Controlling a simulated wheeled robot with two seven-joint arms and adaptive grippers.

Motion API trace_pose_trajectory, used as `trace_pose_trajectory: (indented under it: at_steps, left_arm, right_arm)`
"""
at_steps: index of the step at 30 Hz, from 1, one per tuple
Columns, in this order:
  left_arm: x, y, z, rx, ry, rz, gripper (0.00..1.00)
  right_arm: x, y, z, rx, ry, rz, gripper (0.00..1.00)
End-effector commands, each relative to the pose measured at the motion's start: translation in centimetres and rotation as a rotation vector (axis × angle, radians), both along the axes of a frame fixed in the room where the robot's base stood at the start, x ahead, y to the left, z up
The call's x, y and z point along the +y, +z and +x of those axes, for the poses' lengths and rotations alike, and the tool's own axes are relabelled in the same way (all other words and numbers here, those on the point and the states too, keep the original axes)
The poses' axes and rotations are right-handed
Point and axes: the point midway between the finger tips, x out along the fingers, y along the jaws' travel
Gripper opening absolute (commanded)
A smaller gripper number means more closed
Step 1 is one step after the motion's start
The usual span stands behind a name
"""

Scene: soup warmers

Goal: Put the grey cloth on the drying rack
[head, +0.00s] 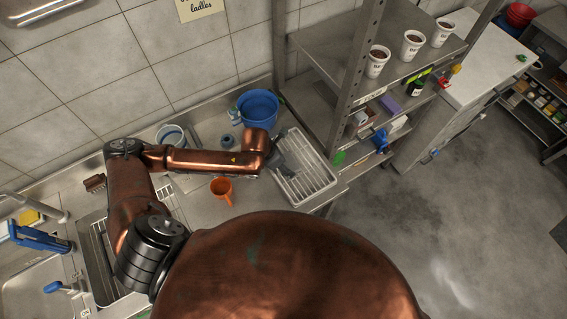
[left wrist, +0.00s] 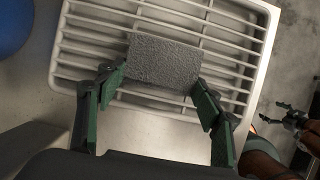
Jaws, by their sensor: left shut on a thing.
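The grey cloth (left wrist: 163,62) is a small, rough-textured rectangle in the left wrist view. My left gripper (left wrist: 155,95) is shut on it, one finger at each side of the cloth's near edge. The white slatted drying rack (left wrist: 230,52) lies directly behind the cloth in that view; I cannot tell whether the cloth touches the slats. In the head view the drying rack (head: 316,186) lies on the steel counter, with my left gripper (head: 281,160) over its left part. My right gripper (left wrist: 283,113) shows at the right of the left wrist view, empty with its fingers apart.
An orange jug (head: 221,186) stands on the counter left of the rack. A metal shelf unit (head: 355,75) rises behind and right of the rack. Sinks are at far left.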

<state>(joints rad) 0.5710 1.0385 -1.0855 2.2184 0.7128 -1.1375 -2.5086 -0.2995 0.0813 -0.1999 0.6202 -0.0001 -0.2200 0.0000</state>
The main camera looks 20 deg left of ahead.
Motion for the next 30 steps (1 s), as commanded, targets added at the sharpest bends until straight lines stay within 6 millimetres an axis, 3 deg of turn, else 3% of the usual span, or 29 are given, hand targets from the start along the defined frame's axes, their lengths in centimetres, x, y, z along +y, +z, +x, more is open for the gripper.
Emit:
trace_pose_trajectory:
  at_steps: [6, 7, 14, 23, 30]
  left_arm:
    - [0.0, -0.1, 0.0, -0.001, 0.000, 0.001, 0.34]
    - [0.0, -0.1, 0.0, -0.001, 0.000, 0.001, 0.62]
    - [0.0, -0.1, 0.0, 0.000, 0.000, 0.000, 0.78]
    - [0.0, 0.1, 0.0, -0.001, 0.000, -0.001, 0.78]
    - [0.8, 3.0, -0.8, -0.005, -0.002, 0.001, 0.78]
  right_arm:
    - [0.0, 0.0, 0.0, 0.000, 0.000, 0.000, 0.79]
    - [0.0, 0.0, 0.0, 0.000, 0.000, 0.000, 0.79]
    - [0.1, 0.0, 0.0, 0.000, -0.001, 0.001, 0.79]
    - [0.2, 0.0, 0.0, 0.000, -0.001, 0.003, 0.79]
    - [0.2, 0.1, 0.0, 0.000, -0.001, 0.002, 0.79]
